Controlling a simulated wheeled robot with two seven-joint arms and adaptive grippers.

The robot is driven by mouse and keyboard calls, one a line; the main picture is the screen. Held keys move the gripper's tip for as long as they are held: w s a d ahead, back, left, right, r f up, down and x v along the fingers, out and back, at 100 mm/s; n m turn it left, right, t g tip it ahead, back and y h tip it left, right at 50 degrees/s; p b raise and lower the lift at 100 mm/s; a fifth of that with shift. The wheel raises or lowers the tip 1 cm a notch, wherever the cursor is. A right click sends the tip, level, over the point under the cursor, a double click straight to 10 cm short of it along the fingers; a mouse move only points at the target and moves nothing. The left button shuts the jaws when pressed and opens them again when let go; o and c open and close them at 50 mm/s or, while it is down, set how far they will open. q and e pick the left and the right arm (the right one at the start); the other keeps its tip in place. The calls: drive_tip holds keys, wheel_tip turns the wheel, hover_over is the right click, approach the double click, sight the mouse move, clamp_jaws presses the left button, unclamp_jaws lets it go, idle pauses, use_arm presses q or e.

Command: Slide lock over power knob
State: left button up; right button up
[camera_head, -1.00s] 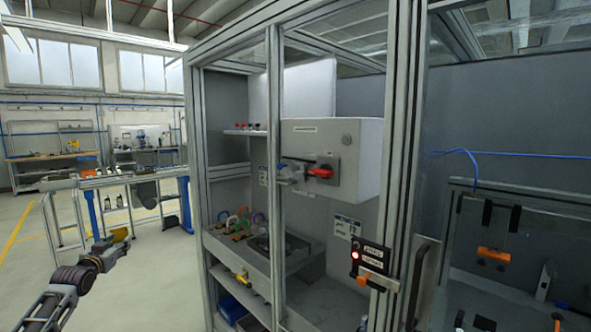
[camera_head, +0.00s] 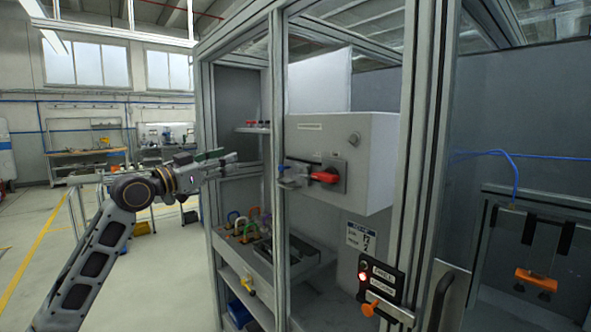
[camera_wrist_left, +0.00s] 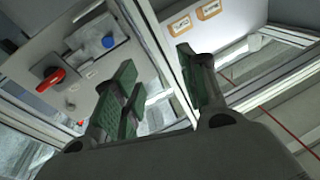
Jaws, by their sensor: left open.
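The red power knob (camera_head: 324,177) sits on a dark plate on the front of a grey control box (camera_head: 375,150), inside the framed cabinet. It also shows in the left wrist view (camera_wrist_left: 48,80), at the left. The lock (camera_head: 290,174) appears to be the grey sliding piece with a blue end, left of the knob and apart from it. Its blue part shows in the left wrist view (camera_wrist_left: 109,42). My left gripper (camera_head: 234,161) is open and empty, left of the lock by the cabinet's front opening. Its green-padded fingers show in the left wrist view (camera_wrist_left: 160,95).
Upright aluminium posts (camera_head: 277,190) frame the cabinet opening near my gripper. Coloured padlocks (camera_head: 245,222) stand on a shelf below. A panel with a lit red button (camera_head: 378,280) and an orange-handled latch is at lower right.

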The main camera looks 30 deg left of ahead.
use_arm(q)
drive_tip(key=d+f+m+g+h, duration=0.2)
drive_tip(key=d+f+m, duration=0.1)
drive_tip(key=d, duration=0.2)
drive_tip(key=shift+s+d+g+h, duration=0.3)
drive_tip(key=shift+d+g+h, duration=0.1)
use_arm(e)
drive_tip(key=shift+s+d, duration=0.1)
drive_tip(key=shift+s, duration=0.4)
drive_tip(key=shift+w, duration=0.1)
